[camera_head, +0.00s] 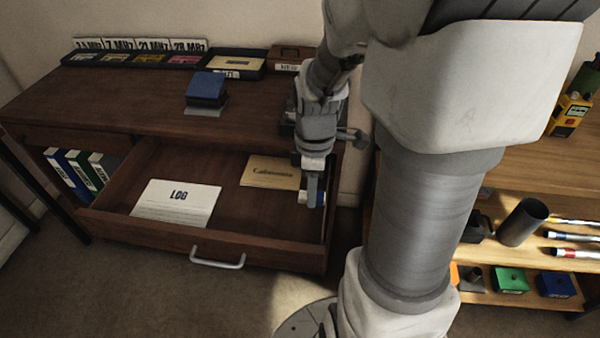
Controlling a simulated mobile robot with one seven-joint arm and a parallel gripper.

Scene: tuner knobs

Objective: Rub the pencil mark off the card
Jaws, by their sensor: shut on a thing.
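The drawer (120,228) of the brown desk is pulled out. A tan card (268,172) with dark lettering lies flat inside it at the right; its right end is close to my arm. I cannot make out a pencil mark on it. My gripper (313,192) points down at the drawer's right end, just right of the card. It is shut on a small blue-and-white block (304,198), which looks like an eraser. The fingers hide part of it, and I cannot tell whether it touches the drawer floor.
A white LOG sheet (178,203) lies in the drawer's left half. A blue block on a grey base (206,92) stands on the desk, with labelled trays (135,58) behind. The shelf (480,250) at the right holds a dark cup (522,222) and several boxes.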

